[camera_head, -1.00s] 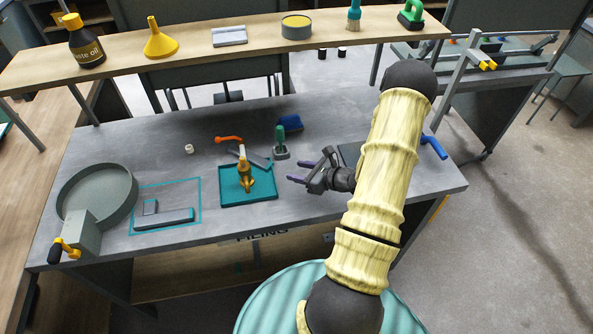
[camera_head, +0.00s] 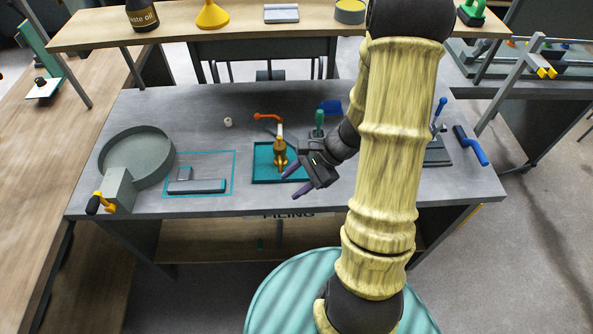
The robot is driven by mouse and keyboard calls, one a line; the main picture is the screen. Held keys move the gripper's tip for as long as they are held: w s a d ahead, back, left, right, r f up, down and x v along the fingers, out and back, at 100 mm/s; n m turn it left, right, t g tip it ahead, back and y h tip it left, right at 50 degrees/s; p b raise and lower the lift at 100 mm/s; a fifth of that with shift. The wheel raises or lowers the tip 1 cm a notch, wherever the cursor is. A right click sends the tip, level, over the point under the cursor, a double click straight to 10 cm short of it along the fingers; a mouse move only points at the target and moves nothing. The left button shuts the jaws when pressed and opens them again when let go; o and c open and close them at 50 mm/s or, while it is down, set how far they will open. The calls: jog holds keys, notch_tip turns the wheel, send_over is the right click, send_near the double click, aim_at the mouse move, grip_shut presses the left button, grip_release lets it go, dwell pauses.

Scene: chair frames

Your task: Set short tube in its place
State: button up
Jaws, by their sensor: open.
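A teal-outlined area (camera_head: 233,167) on the left of the grey bench holds a long grey bar (camera_head: 197,186) and a small grey piece (camera_head: 184,173) behind it. I cannot tell for sure which piece is the short tube. My gripper and wrist hide part of the tray and the bench behind.
A round grey pan (camera_head: 136,154) and a yellow-handled block (camera_head: 119,188) stand at the bench's left. An orange tool (camera_head: 267,116), a green-handled tool (camera_head: 319,124) and a white ring (camera_head: 228,122) lie behind. A blue-handled tool (camera_head: 470,146) lies right. A wooden shelf (camera_head: 240,34) runs behind.

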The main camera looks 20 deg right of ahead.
jog(key=s+a+r+n+t+h, duration=0.1)
jog(key=s+r+n+h, duration=0.3)
jog(key=r+n+h, duration=0.4)
jog(key=r+n, duration=0.1)
jog(key=n, duration=0.6)
jog(key=shift+a+r, duration=0.25)
jog(key=shift+r, duration=0.1)
jog(key=shift+c, duration=1)
